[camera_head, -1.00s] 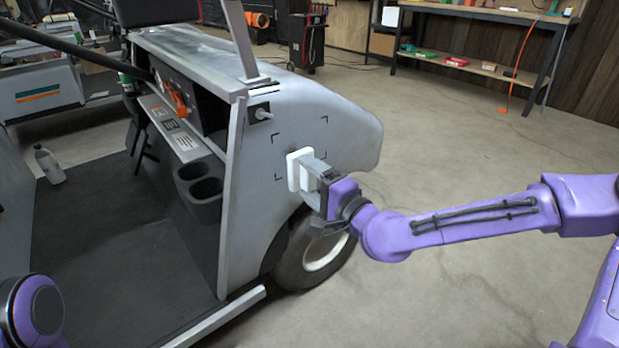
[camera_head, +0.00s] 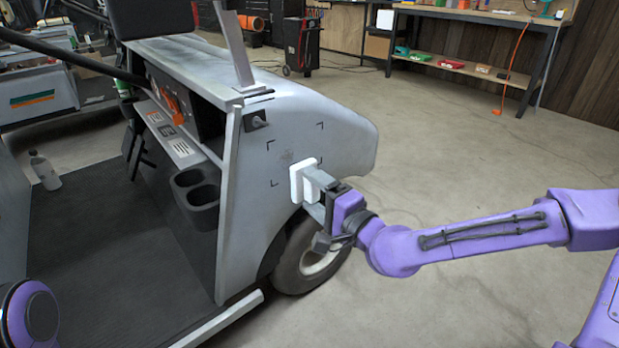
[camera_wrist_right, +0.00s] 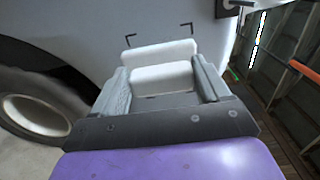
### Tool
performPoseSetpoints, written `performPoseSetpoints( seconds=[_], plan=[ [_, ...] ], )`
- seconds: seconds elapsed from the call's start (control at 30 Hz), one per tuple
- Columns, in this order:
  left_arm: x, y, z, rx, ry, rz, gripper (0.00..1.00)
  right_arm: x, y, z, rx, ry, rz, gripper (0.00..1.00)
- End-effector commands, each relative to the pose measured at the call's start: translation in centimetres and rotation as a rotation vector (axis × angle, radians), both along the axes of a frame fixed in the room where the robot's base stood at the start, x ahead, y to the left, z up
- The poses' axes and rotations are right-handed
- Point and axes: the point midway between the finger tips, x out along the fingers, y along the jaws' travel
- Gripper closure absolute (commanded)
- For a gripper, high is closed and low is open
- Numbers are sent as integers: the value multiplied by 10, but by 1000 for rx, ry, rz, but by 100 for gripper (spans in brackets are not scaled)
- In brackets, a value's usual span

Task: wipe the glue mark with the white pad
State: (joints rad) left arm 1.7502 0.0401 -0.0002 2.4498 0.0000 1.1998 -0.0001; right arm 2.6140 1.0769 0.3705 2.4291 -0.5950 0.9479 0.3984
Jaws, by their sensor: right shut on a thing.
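The white pad (camera_head: 303,181) is held upright against or very close to the grey side panel of the cart. My right gripper (camera_head: 322,190) is shut on the pad's block; the wrist view shows the white pad (camera_wrist_right: 160,52) between its two grey fingers (camera_wrist_right: 160,80). Black corner marks frame a patch of the panel. A faint darker smudge, seemingly the glue mark (camera_head: 286,157), shows inside them, above and left of the pad. The pad covers the lower right of the patch. Whether it touches the panel is unclear. My left gripper is out of view.
The cart's wheel (camera_head: 305,257) sits below the panel. A workbench (camera_head: 480,20) stands far back right. The concrete floor right of the cart is clear.

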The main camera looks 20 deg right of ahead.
Motion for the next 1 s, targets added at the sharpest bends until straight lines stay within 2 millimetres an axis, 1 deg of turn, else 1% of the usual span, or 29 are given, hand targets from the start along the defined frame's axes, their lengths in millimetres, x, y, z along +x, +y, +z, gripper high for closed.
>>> performPoseSetpoints(
  seconds=[0.03,0.13,0.3,0.5,0.63,1.0],
  plan=[
    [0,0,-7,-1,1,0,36,5,2,-4,-3,0,0,57],
    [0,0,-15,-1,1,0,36,17,9,-5,-2,-2,3,57],
    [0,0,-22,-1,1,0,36,40,17,-4,1,-3,1,57],
    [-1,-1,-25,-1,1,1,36,57,24,-2,2,-3,0,57],
    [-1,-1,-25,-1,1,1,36,61,26,-1,5,-4,1,57],
    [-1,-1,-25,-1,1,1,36,61,26,0,5,-5,0,57]
  ],
)
